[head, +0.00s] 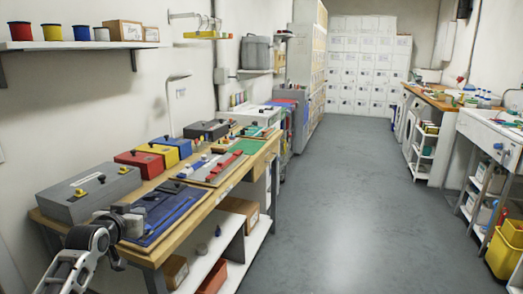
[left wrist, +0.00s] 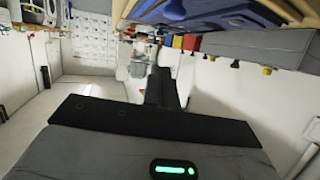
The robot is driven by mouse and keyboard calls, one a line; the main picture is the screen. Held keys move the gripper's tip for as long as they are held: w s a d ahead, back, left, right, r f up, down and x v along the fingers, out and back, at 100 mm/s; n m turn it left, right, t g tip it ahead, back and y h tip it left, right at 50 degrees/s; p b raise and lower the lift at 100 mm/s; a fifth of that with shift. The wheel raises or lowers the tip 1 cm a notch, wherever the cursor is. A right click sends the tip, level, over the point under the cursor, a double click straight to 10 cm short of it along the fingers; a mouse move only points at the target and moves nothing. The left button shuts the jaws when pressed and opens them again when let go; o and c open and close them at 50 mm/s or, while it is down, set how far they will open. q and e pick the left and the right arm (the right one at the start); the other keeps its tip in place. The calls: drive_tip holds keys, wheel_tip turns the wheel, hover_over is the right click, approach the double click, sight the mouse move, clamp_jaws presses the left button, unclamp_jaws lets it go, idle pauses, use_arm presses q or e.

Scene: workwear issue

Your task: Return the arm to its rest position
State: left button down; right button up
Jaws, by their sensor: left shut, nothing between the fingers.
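My left arm comes in from the lower left of the head view. Its gripper (head: 128,221) is over or beside the near end of the wooden workbench (head: 200,213), in front of a blue tray-like item (head: 165,212). I cannot tell its exact height above the bench. In the left wrist view the dark fingers of the left gripper (left wrist: 162,82) are together, with nothing between them. My right gripper does not show in either view.
A grey box (head: 90,192), a yellow box (head: 158,154) and a red box (head: 140,163) stand along the wall side of the bench. A shelf below the bench holds cartons. The grey floor (head: 330,210) to the right is clear. A yellow bin (head: 505,252) stands at far right.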

use_arm(q)
wheel_tip(320, 180, up, 4)
drive_tip(key=a+m+t+y, duration=0.1)
drive_tip(key=a+t+y, duration=0.1)
drive_tip(key=s+d+f+m+g+h, duration=0.1)
drive_tip(key=s+d+f+g+h, duration=0.1)
drive_tip(key=s+d+f, duration=0.6)
drive_tip(key=s+d+f+m+g+h, duration=0.1)
drive_tip(key=s+d+f, duration=0.3)
drive_tip(key=s+f, duration=0.75)
drive_tip(key=s+d+f+g+h, duration=0.1)
drive_tip(key=s+d+f, duration=0.2)
drive_tip(key=s, duration=0.6)
drive_tip(key=s+d+f+n+g, duration=0.1)
drive_tip(key=s+d+f, duration=0.3)
drive_tip(key=s, duration=0.5)
drive_tip(key=shift+g+h, duration=0.4)
drive_tip(key=shift+g, duration=0.2)
drive_tip(key=shift+d, duration=0.1)
